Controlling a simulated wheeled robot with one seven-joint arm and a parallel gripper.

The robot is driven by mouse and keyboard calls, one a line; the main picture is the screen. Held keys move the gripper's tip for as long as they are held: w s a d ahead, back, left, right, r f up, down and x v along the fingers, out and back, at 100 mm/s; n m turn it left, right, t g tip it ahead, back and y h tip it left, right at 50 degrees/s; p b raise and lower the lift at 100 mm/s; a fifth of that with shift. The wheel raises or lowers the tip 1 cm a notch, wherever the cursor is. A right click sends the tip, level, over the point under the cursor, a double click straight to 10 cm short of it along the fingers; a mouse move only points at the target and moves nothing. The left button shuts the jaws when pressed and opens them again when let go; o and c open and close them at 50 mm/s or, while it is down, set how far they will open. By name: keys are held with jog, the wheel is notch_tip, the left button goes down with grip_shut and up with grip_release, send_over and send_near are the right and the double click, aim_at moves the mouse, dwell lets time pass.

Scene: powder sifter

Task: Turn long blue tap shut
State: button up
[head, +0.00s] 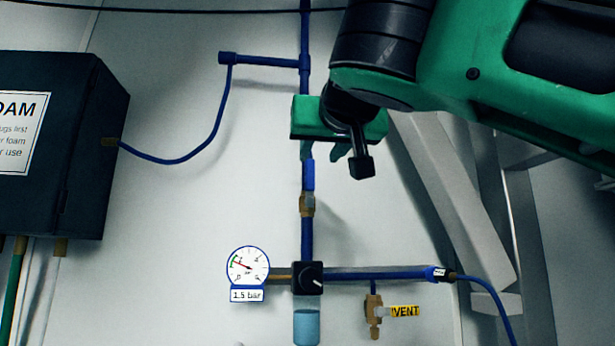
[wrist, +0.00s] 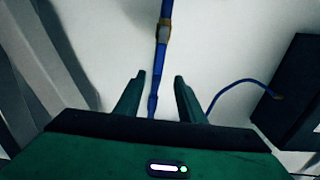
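The blue tap lever (head: 308,176) stands upright, in line with the vertical blue pipe (head: 306,238), just above its brass valve body (head: 307,204). In the wrist view the brass body (wrist: 163,30) is at the top, with blue lever or pipe running down from it between the fingers. My gripper (head: 323,153) is above the lever in the head view, fingers pointing down. In the wrist view my gripper (wrist: 158,78) has its fingers wide apart, one on each side of the blue line, with nothing held. I cannot tell whether a finger touches the lever.
A pressure gauge (head: 248,266) and black regulator knob (head: 308,279) sit below the tap. A brass vent tap (head: 374,310) with a yellow tag hangs lower right. A dark foam box (head: 60,145) is at left, with a blue hose (head: 178,162) to the pipe. Grey struts (head: 450,200) stand right.

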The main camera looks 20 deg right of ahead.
aim_at(310, 172)
jog(key=w, duration=0.3)
jog(key=w+d, duration=0.1)
jog(key=w, duration=0.3)
jog(key=w+d, duration=0.1)
jog(key=w, duration=0.2)
jog(key=shift+w+f, duration=0.1)
jog(key=shift+w, duration=0.05)
jog(key=shift+c, duration=0.6)
